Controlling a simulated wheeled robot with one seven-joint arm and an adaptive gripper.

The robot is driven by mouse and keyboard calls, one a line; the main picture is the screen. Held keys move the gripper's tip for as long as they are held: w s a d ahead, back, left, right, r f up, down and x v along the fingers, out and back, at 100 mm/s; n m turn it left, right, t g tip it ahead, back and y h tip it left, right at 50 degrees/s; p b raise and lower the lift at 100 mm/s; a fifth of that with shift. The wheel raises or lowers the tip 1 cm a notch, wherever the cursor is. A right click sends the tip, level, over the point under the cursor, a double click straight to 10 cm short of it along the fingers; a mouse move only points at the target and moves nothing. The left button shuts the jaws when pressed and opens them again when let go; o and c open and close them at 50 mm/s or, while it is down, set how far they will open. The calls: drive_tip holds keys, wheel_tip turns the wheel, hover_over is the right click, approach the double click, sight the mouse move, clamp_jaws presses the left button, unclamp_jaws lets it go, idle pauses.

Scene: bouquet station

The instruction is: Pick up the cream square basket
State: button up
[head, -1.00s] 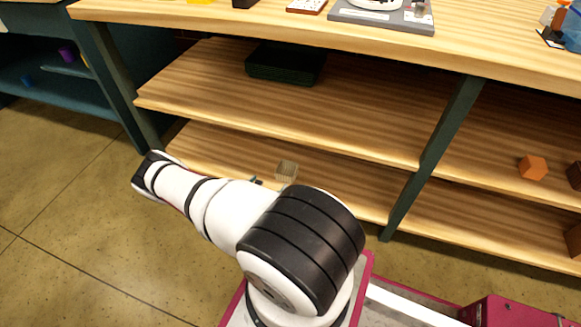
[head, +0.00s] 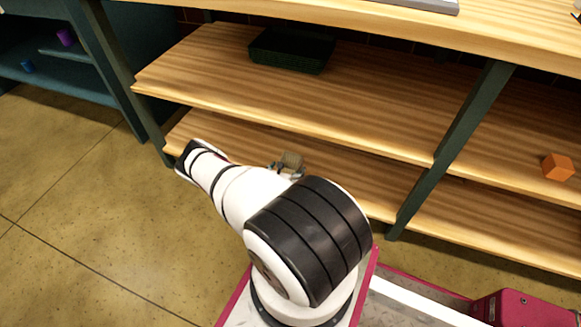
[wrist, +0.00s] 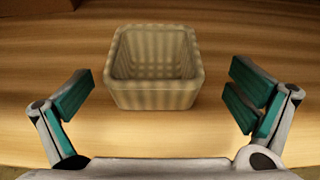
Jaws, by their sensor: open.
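The cream square basket (wrist: 154,95) sits upright on the wooden shelf in the wrist view, its open top showing a woven inside. My gripper (wrist: 158,98) is open, with one teal-padded finger to the left of the basket and one to the right. Both fingers are apart from it, with a gap on each side. In the head view the basket (head: 291,160) is small on the lower shelf (head: 365,190), just behind my arm. My gripper (head: 284,165) shows there only in part, close to the basket; my arm hides the rest.
A dark green tray (head: 291,52) stands on the shelf above, which overhangs the lower shelf. A dark upright post (head: 450,150) divides the shelving to the right. The lower shelf around the basket is clear.

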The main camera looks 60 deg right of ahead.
sight(293, 159)
drive_tip(key=b+x, duration=0.2)
drive_tip(key=x, duration=0.1)
drive_tip(key=b+x, duration=0.1)
drive_tip(key=x, duration=0.1)
drive_tip(key=shift+w, duration=0.3)
drive_tip(key=c, duration=1.2)
